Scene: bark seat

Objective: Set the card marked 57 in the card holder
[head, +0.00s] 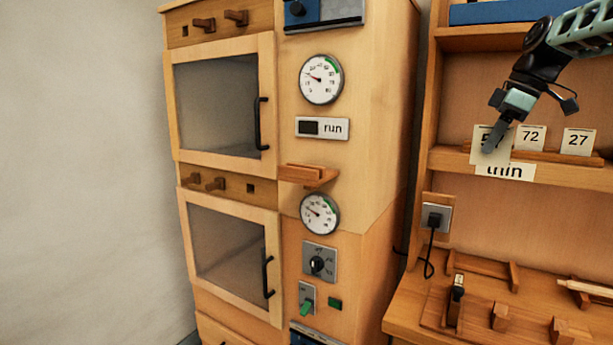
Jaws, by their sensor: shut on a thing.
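My gripper (500,128) is at the upper right, in front of the shelf. It is shut on a white card (481,146), whose number is mostly covered by the finger; a 5 seems to show at its left. The card holder is probably the small wooden ledge (308,175) on the cabinet front between the two gauges; it looks empty. A card marked 72 (531,137) and a card marked 27 (578,141) stand in a wooden rack (560,158) on the shelf, right of the held card.
The wooden cabinet has glass doors with black handles (263,123), gauges (320,79), a dial (318,263) and a green switch (307,305) that stick out. A label (505,171) hangs on the shelf edge. A plug with a cord (434,219) sits above the cluttered bench (405,318).

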